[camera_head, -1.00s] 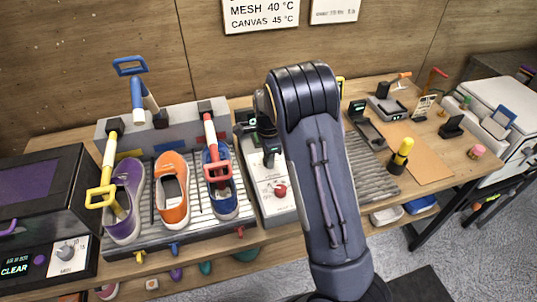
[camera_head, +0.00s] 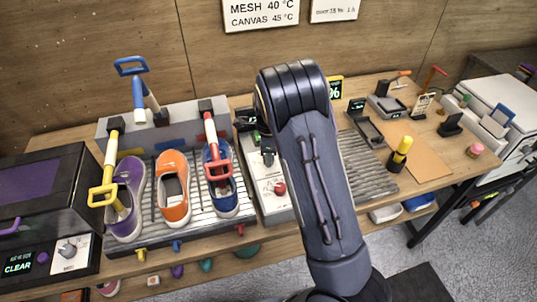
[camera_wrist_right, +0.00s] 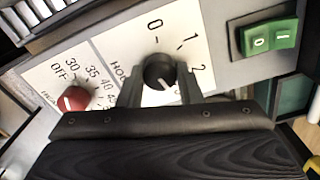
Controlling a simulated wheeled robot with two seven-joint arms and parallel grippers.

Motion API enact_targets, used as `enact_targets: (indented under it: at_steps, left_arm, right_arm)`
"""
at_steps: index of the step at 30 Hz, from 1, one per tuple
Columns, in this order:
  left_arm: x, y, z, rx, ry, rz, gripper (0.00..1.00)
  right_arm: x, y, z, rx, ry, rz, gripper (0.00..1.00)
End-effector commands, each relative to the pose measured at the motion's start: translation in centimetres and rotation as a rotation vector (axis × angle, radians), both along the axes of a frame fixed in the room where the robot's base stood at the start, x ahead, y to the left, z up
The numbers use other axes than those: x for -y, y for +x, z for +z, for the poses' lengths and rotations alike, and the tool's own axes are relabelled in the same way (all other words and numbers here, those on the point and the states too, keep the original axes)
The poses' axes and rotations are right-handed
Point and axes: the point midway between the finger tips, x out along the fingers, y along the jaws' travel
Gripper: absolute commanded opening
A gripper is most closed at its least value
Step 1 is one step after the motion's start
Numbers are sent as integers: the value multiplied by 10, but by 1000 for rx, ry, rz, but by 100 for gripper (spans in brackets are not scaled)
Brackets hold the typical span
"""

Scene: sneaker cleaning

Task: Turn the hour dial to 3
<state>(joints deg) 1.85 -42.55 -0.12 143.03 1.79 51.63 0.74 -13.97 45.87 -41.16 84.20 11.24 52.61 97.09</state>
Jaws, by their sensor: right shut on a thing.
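The black hour dial (camera_wrist_right: 160,72) sits on a white panel in the right wrist view, with 0, 1 and 2 printed around it. A further number at its lower right is mostly covered by a finger. The white pointer mark on the dial points to the lower right, past the 2. My right gripper (camera_wrist_right: 158,78) is shut on the dial, with one finger on each side. In the head view my right arm covers part of the control box (camera_head: 272,205). My left gripper is not in view.
Beside the hour dial are a red temperature knob (camera_wrist_right: 74,99) and a green switch (camera_wrist_right: 270,38). A shoe rack left of the box holds purple (camera_head: 126,205), orange (camera_head: 173,187) and blue (camera_head: 221,185) sneakers. A yellow-topped bottle (camera_head: 400,152) stands to the right.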

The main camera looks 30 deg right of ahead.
Motion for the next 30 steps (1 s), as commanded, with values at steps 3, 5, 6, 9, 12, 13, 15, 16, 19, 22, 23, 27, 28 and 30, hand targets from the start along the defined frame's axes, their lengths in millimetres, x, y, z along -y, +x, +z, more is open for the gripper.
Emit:
enact_targets:
  at_steps: [3, 5, 6, 9, 12, 13, 15, 16, 19, 22, 23, 27, 28, 30]
  left_arm:
    - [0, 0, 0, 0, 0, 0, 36]
    - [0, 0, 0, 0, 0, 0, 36]
    - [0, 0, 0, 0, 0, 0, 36]
    - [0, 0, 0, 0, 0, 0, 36]
    - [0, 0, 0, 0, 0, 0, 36]
    - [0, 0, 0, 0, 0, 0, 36]
    - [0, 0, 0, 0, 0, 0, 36]
    - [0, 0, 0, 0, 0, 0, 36]
    - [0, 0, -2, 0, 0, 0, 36]
    - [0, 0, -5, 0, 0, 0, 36]
    - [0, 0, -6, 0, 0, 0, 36]
    - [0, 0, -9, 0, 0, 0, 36]
    - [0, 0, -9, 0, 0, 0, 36]
    - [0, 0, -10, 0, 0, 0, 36]
  right_arm:
    - [1, 2, 2, 6, -1, -3, 38]
    - [1, 1, 1, 5, -1, -2, 46]
    - [1, 1, 1, 4, 0, -2, 52]
    - [0, 1, 1, 3, -1, -1, 54]
    - [0, 1, 1, 2, 0, 0, 54]
    - [0, 0, 1, 2, 0, 0, 54]
    - [0, 1, 1, 2, 0, 0, 54]
    - [0, 1, 3, 2, 0, 0, 54]
    - [0, 2, 12, 5, -1, 2, 54]
    - [0, 2, 29, 7, 1, 1, 54]
    - [0, 2, 34, 8, 0, 1, 54]
    - [0, 2, 58, 8, 0, 0, 54]
    - [0, 2, 62, 7, 1, 0, 54]
    - [0, 1, 70, 6, 0, 0, 54]
